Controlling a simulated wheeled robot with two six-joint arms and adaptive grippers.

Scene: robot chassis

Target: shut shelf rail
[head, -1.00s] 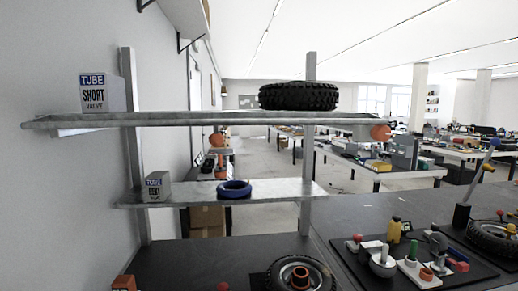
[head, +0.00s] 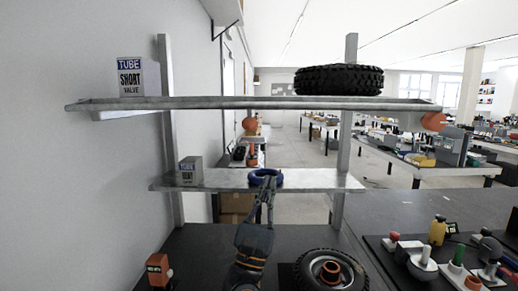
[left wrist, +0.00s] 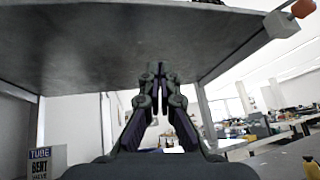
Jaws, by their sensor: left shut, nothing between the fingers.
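The shelf unit has a long grey upper shelf (head: 230,103) and a shorter lower shelf (head: 330,180). A grey end block with an orange knob (head: 434,121) sits at the right end of the upper shelf; the knob also shows in the left wrist view (left wrist: 303,8). I cannot tell which part is the rail. In the left wrist view the fingers (left wrist: 156,72) are under the upper shelf's underside (left wrist: 90,50). Contact cannot be told.
A tyre (head: 339,79) and a SHORT VALVE box (head: 138,77) stand on the upper shelf. A BENT box (head: 190,171) stands on the lower shelf. A wheel (head: 330,272) and an orange object (head: 158,270) are on the dark bench; tools stand at right.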

